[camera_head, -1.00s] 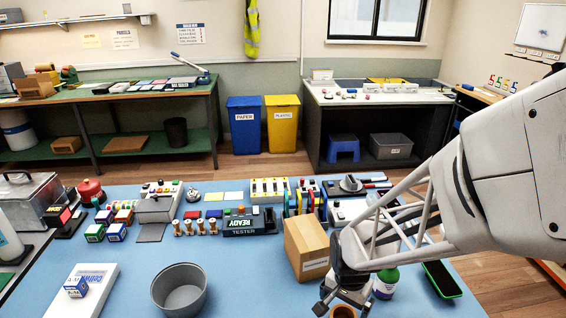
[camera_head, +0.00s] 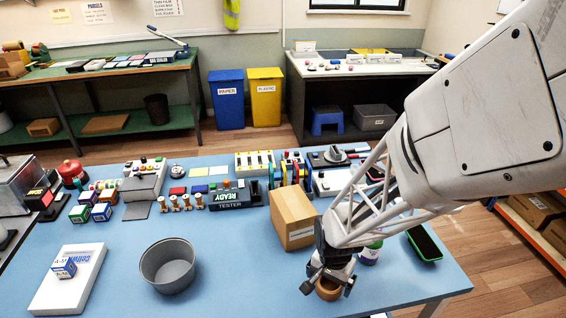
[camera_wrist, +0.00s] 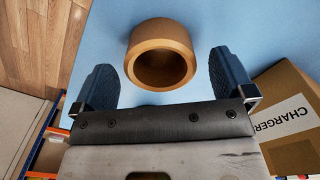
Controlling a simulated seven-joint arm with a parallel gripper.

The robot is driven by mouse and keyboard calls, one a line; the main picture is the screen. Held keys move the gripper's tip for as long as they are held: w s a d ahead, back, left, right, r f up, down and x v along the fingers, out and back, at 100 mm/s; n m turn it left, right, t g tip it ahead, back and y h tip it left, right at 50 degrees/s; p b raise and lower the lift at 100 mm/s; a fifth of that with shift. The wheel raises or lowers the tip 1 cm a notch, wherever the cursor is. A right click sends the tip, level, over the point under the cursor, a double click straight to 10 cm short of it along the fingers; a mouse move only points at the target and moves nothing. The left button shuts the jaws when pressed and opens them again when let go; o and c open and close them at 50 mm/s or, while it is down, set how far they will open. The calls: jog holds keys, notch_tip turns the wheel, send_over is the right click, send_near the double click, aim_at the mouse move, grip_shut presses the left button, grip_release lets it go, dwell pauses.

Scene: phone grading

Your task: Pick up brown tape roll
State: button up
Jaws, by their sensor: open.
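The brown tape roll (camera_head: 328,291) is on the blue table near its front right part, partly hidden by my gripper in the head view. In the wrist view the roll (camera_wrist: 160,56) shows its round opening, between and a little beyond the fingers. My gripper (camera_head: 327,284) is low over the roll. In the wrist view my gripper (camera_wrist: 160,80) is open, with a dark blue finger on each side of the roll and a visible gap on both sides.
A cardboard box (camera_head: 292,218) marked CHARGER stands close beside my gripper. A grey bowl (camera_head: 168,266) and a white box (camera_head: 68,280) are left. The table between bowl and gripper is clear.

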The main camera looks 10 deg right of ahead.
jog(key=shift+f, duration=1.4)
jog(key=c, duration=0.9)
jog(key=shift+r, duration=0.2)
jog(key=shift+r, duration=0.6)
notch_tip(320, 180, up, 2)
jog(key=shift+r, duration=0.1)
jog(key=s, duration=1)
jog(key=s+r, duration=0.1)
jog(key=s, duration=0.5)
jog(key=shift+a+r, duration=0.1)
jog(key=shift+a, duration=0.2)
